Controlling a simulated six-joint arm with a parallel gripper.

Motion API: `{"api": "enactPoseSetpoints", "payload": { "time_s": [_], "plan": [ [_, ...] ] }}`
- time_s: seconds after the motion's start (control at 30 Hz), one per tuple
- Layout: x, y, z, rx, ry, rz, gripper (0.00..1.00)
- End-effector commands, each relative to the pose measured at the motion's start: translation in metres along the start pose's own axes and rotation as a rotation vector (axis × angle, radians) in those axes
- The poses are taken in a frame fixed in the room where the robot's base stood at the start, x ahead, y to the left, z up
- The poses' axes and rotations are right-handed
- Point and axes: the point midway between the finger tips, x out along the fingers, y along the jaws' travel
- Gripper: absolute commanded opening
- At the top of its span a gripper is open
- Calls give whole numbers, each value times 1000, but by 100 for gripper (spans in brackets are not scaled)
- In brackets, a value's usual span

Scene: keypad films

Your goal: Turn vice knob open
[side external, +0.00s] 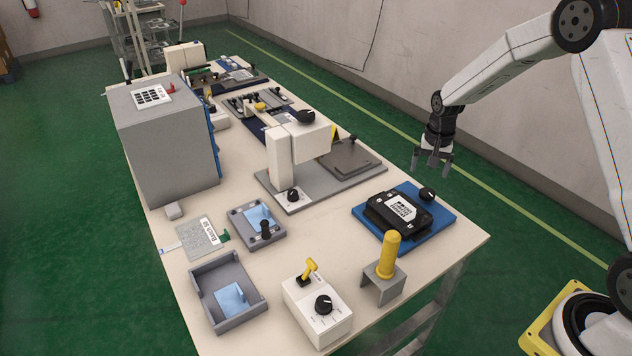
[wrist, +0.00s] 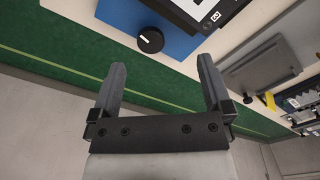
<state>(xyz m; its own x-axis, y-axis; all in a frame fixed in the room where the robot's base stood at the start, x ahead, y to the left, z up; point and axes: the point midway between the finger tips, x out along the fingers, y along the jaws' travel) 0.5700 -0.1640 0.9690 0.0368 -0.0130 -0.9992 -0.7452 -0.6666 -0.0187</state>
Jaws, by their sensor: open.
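My gripper (side external: 431,166) is open and empty, above and apart from the knob. In the wrist view the knob shows beyond my open fingertips (wrist: 161,70), between them and slightly left of the middle.
A yellow-handled post (side external: 388,252) on a grey stand and a white box with a dial (side external: 318,312) stand near the vice. A white press-like machine (side external: 280,160) on a grey plate stands behind. The long table edge lies beneath my gripper; green floor lies beyond.

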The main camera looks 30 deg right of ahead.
Motion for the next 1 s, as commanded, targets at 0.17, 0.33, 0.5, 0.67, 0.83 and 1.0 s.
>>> {"api": "enactPoseSetpoints", "payload": {
  "time_s": [0.17, 0.33, 0.5, 0.67, 0.83, 1.0],
  "plan": [
    [21, 13, -30, 120, -23, 15, 100],
    [28, 18, -41, 170, -33, 22, 100],
    [29, 19, -42, 176, -33, 22, 100],
    [33, 19, -42, 174, -34, 22, 100],
    [45, 19, -41, 173, -34, 22, 100],
    [64, 19, -40, 173, -34, 23, 100]
  ]
}}
